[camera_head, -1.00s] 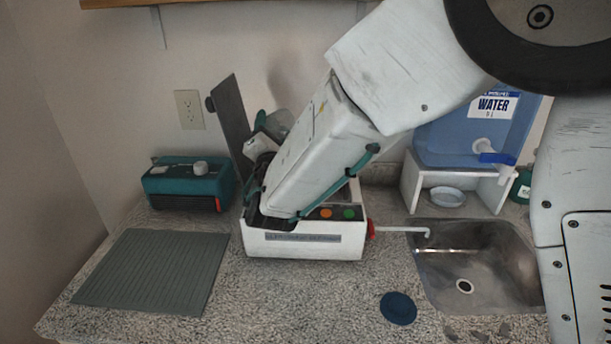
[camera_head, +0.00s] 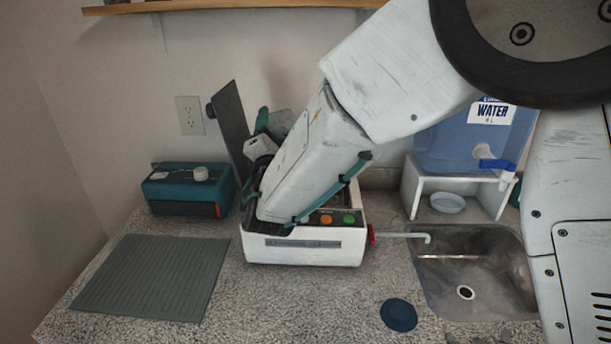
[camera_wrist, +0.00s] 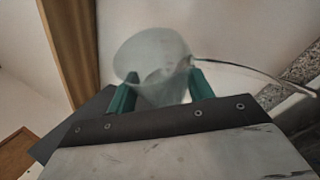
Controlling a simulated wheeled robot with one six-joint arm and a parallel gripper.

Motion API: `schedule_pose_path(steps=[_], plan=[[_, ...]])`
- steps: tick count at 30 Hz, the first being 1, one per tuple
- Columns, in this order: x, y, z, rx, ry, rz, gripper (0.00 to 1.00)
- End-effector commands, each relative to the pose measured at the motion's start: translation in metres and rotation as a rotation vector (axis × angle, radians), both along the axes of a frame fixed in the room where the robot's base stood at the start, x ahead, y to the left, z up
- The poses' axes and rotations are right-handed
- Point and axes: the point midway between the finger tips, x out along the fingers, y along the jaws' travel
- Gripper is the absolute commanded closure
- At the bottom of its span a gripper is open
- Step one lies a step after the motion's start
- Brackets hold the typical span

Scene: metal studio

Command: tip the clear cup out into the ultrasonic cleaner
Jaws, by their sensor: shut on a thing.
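The clear cup (camera_wrist: 152,55) is between the two green fingers of my gripper (camera_wrist: 160,92) in the wrist view, and my gripper is shut on it. The cup looks tilted, and a greyish patch shows in its lower part. In the head view the cup (camera_head: 283,122) is a faint shape behind my arm, above the back of the ultrasonic cleaner. The ultrasonic cleaner (camera_head: 290,255) is a white box with orange and green buttons. Its dark lid (camera_head: 230,122) stands raised at the left. My arm hides most of its opening, so its inside cannot be seen.
A teal device (camera_head: 180,190) and a grey ribbed mat (camera_head: 150,278) are to the left. A sink (camera_head: 475,275) is right of the cleaner, with a thin spout (camera_head: 405,236) reaching over it. A blue water container (camera_head: 465,140) stands behind. A blue disc (camera_head: 399,315) lies in front.

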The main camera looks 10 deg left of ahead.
Motion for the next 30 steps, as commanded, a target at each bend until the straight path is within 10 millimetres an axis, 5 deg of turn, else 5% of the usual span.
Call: schedule_pose_path(steps=[30], plan=[[-0.0029,-0.0072,0.0076,0.109,-0.053,-0.001,0.72]])
